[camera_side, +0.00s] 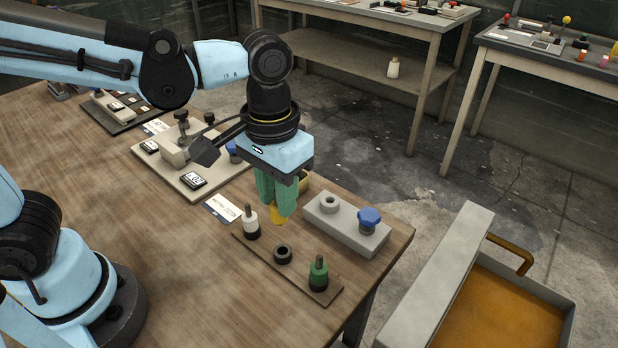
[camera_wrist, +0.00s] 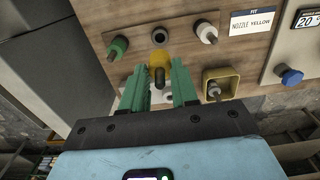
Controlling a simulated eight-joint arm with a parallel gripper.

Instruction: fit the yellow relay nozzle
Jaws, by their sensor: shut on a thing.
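My gripper (camera_side: 278,208) points down with its green fingers shut on the yellow nozzle (camera_side: 280,215). The rack has an empty black ring seat (camera_side: 283,255) between a white nozzle (camera_side: 250,222) and a green nozzle (camera_side: 318,273). The grey block has a raised ring with a hole (camera_side: 329,203) and a blue knob (camera_side: 369,219).
A yellow bin (camera_wrist: 221,83) with a pale part inside stands beside my fingers. A card (camera_wrist: 252,20) reads "FIT NOZZLE YELLOW". A fixture plate (camera_side: 195,187) with displays and knobs lies to the left. The table's right edge is close behind the grey block.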

